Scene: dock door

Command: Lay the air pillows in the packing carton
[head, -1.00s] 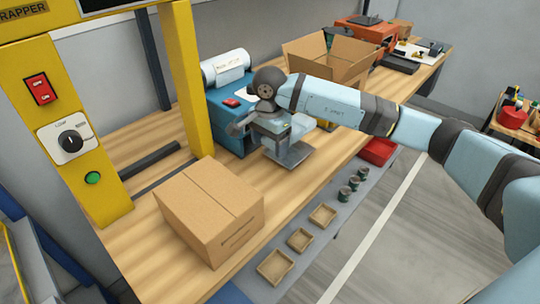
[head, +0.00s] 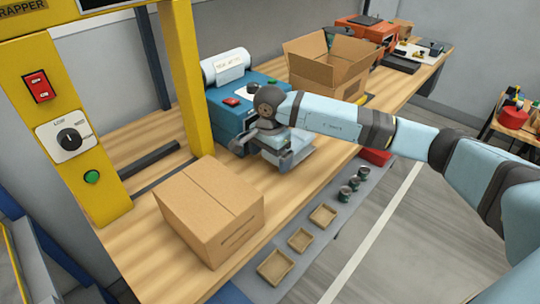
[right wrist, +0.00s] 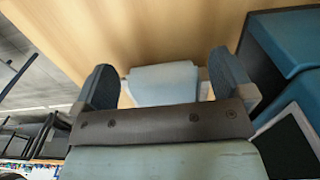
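My right gripper (head: 284,152) is low over a grey plate in front of the blue machine (head: 232,122). In the right wrist view its two dark fingers (right wrist: 165,85) are wide apart. A pale blue-white air pillow (right wrist: 163,84) shows between and beyond the fingertips, with a gap on each side. In the head view the gripper and wrist mostly hide the pillow and plate. The open packing carton (head: 318,77) stands farther back on the bench with its flaps up. I cannot see all of its inside. My left gripper is not in view.
A closed carton (head: 209,211) sits at the bench's near end, by the yellow wrapper post (head: 187,75). Small trays (head: 300,239) and dark green cans (head: 354,183) line a grey strip along the bench edge. A red bin (head: 376,156) lies under my right arm.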

